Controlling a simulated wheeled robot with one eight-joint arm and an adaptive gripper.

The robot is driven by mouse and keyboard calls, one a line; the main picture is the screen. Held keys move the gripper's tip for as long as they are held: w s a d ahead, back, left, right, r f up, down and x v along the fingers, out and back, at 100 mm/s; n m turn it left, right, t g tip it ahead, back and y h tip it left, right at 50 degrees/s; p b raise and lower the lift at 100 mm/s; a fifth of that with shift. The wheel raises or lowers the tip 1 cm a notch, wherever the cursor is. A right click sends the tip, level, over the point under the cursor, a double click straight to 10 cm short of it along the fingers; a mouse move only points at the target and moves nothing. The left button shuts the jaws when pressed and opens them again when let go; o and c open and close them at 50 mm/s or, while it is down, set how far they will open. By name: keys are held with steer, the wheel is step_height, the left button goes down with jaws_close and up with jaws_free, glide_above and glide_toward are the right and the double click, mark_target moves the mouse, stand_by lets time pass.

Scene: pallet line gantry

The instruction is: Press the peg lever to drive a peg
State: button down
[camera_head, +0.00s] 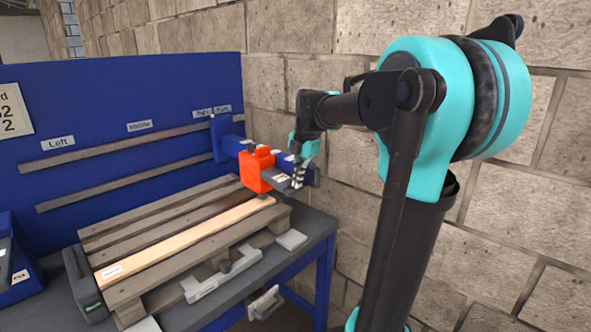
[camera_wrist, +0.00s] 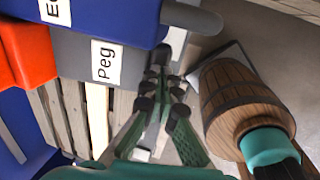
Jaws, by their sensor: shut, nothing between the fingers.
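In the wrist view, a grey block with a white "Peg" label (camera_wrist: 106,62) sits beside a blue block with a partly cut-off label (camera_wrist: 110,20). A grey rounded handle (camera_wrist: 192,19) sticks out by the blue block. A darker bar at the grey block's end is partly hidden behind my fingers. My gripper (camera_wrist: 160,80) is shut and empty, its tips close to that end; contact cannot be told. In the head view my gripper (camera_head: 298,176) is just right of the orange head.
The slatted pallet (camera_head: 160,225) with one lighter plank (camera_head: 185,238) lies on the grey bench (camera_head: 180,312). A blue back panel (camera_head: 120,110) stands behind, a stone wall (camera_head: 400,200) to the right. A wooden barrel (camera_wrist: 236,98) stands right of my gripper in the wrist view.

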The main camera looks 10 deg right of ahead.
steer(key=f+t+y, duration=0.1)
steer(key=f, duration=0.1)
steer(key=s+f+t+y, duration=0.1)
steer(key=f+t, duration=0.1)
steer(key=shift+d+f+t+y, duration=0.2)
steer(key=shift+f+t+y, duration=0.1)
steer(key=c, duration=1.9)
jaws_free()
steer(key=shift+w+a+f, duration=0.1)
steer(key=shift+w+f, duration=0.6)
steer(key=shift+f, duration=0.15)
steer(key=shift+a, duration=0.35)
steer(key=shift+c, duration=0.5)
steer(key=shift+s+d, duration=0.1)
steer(key=shift+s, duration=0.1)
